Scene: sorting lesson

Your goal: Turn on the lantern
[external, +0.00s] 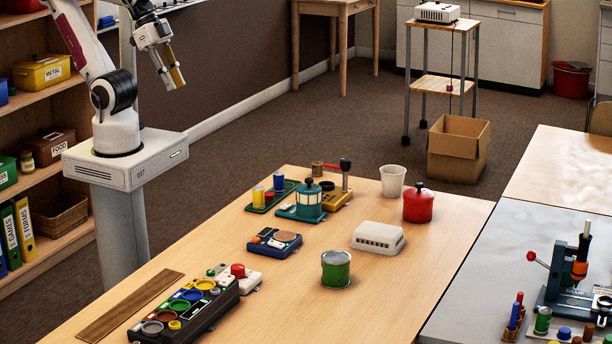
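A teal lantern (309,204) with a dark top and a pale middle band stands upright on the table, toward its far left side. It is on or against a teal base, and I cannot make out a switch or whether it is lit. My gripper (171,79) hangs in the air at the upper left, pointing down, well left of the lantern and apart from everything on the table. Its fingers are too small to tell whether they are open or shut.
A red pot (417,205), white cup (392,181), white box (378,238) and green can (336,269) stand to the right.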

